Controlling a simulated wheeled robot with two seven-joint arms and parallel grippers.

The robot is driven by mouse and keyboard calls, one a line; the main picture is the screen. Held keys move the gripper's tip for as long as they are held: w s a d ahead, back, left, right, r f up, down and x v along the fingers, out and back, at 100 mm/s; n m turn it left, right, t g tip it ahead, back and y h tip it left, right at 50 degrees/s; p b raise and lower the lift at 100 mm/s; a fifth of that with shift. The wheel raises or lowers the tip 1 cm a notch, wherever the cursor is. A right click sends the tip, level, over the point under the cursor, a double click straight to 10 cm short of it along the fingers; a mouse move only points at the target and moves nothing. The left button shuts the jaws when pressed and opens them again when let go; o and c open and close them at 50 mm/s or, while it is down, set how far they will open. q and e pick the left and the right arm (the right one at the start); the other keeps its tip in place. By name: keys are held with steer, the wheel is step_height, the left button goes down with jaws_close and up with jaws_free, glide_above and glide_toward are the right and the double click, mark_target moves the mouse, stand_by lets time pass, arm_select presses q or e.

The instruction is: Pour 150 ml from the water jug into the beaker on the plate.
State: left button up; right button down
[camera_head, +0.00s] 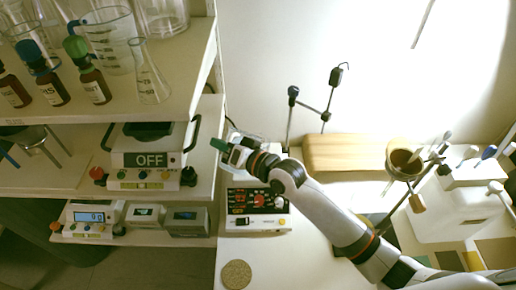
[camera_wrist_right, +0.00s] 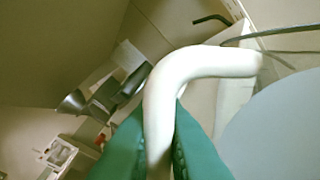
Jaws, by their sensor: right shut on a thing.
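My right gripper (camera_head: 222,146) is at the left end of my right arm, beside the shelf unit and above the bench. In the right wrist view its green fingers (camera_wrist_right: 160,145) are closed around a thick, white, curved handle (camera_wrist_right: 205,62). A large pale grey-blue surface (camera_wrist_right: 275,130) lies to the right of the handle; whether it is the water jug's body I cannot tell. A heater-like device (camera_head: 258,208) with a red display stands on the bench below my arm. My arm hides part of its top, and I cannot make out a beaker on it. My left gripper is not in view.
The shelf unit (camera_head: 205,75) holds glass beakers (camera_head: 105,42), capped brown bottles, a device reading OFF (camera_head: 150,160) and a scale (camera_head: 88,217). A wooden block (camera_head: 342,150), a brown bowl (camera_head: 404,162) and a white rack (camera_head: 450,208) stand right. A cork disc (camera_head: 236,274) lies in front.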

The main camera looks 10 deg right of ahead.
mark_target(222, 167)
steer(key=shift+n, duration=0.9)
steer(key=shift+s+a+f+b, duration=0.2)
steer(key=shift+f+b, duration=0.2)
steer(key=shift+f, duration=0.3)
steer(key=shift+s+a+f+b, duration=0.15)
steer(key=shift+f+b, duration=0.3)
steer(key=shift+f, duration=0.2)
steer(key=shift+s+a+f+b, duration=0.2)
steer(key=shift+f+b, duration=0.2)
steer(key=shift+f, duration=0.3)
steer(key=shift+t, duration=0.3)
steer(key=s+a+r+n+p, duration=0.2)
steer(key=r+n+p, duration=0.1)
steer(key=s+a+r+n+p, duration=0.1)
steer(key=r+p, duration=0.1)
steer(key=shift+s+r+t, duration=0.2)
steer(key=shift+t, duration=0.2)
steer(key=shift+s+a+r+n+p, duration=0.2)
steer(key=shift+s+r+n+p, duration=0.15)
steer(key=shift+n, duration=0.25)
steer(key=shift+f, duration=0.1)
